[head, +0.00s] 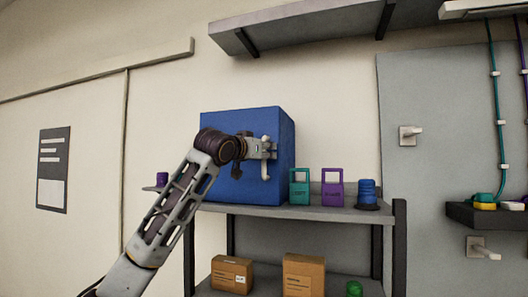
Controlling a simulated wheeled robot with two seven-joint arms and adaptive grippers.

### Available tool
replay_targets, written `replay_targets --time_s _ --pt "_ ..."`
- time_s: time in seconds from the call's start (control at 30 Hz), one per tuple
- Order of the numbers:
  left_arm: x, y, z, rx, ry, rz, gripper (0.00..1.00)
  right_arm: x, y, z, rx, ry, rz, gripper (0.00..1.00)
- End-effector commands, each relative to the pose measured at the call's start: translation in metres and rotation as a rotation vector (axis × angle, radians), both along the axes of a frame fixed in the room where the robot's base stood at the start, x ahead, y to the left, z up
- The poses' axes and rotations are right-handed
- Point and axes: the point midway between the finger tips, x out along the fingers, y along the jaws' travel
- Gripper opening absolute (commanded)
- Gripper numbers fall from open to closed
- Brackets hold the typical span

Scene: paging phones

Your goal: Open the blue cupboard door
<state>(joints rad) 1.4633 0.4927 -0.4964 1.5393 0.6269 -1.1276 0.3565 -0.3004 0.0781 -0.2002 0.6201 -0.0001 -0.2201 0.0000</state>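The blue cupboard (222,124) stands on the grey shelf unit, and its front door looks closed. A pale upright handle (265,171) shows near the right side of the door. My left arm reaches up from the lower left across the front of the cupboard. My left gripper (270,149) is in front of the door's right part, at the upper end of the handle. Its fingers are small and overlap the handle, so I cannot tell whether they are open, shut or touching it. My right gripper is out of view.
On the shelf (310,213) right of the cupboard stand a teal holder (299,189), a purple holder (332,190) and a blue spool (367,192). A purple item (162,179) is at the left end. Cardboard boxes (303,275) sit below. A grey shelf (310,22) hangs above.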

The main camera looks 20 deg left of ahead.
Motion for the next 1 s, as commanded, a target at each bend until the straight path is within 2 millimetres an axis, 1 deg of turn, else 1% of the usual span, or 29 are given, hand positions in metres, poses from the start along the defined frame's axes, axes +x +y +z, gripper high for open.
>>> replay_targets --time_s 0.1,0.37,0.77,0.87,1.0 --pt "0.000 0.000 0.000 0.000 0.000 0.000 0.34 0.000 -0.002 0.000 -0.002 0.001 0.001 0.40" --pt "0.000 0.000 0.000 0.000 0.000 0.000 0.01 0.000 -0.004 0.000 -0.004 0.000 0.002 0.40" --pt "-0.001 0.001 0.000 0.000 0.000 0.000 0.00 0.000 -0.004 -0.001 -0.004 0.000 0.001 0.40" --pt "-0.004 0.002 0.000 0.000 0.000 -0.002 0.00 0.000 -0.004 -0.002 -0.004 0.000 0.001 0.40" --pt "-0.013 0.006 0.000 0.000 -0.002 -0.012 0.00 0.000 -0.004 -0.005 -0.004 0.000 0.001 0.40"
